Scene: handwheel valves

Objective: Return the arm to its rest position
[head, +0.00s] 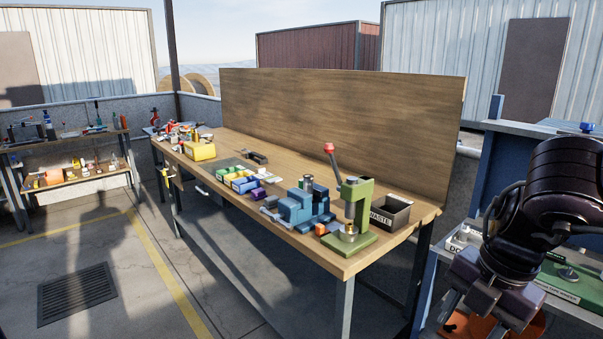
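My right arm comes in at the right edge, dark and bent downward. Its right gripper (474,308) is low at the lower right, over the bench on that side. Silver finger parts show, but the arm and the dim light hide whether they are apart. An orange thing (470,328) lies just below the fingers, partly covered and cut by the bottom edge; I cannot tell whether they touch it. My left arm and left gripper are out of view.
A long wooden workbench (330,248) with a tall back panel (340,130) stands in the middle. It holds a green press (352,215), a blue vise (296,207), a waste bin (390,216) and colored bins. A side bench carries a green plate (562,281). Floor at left is clear.

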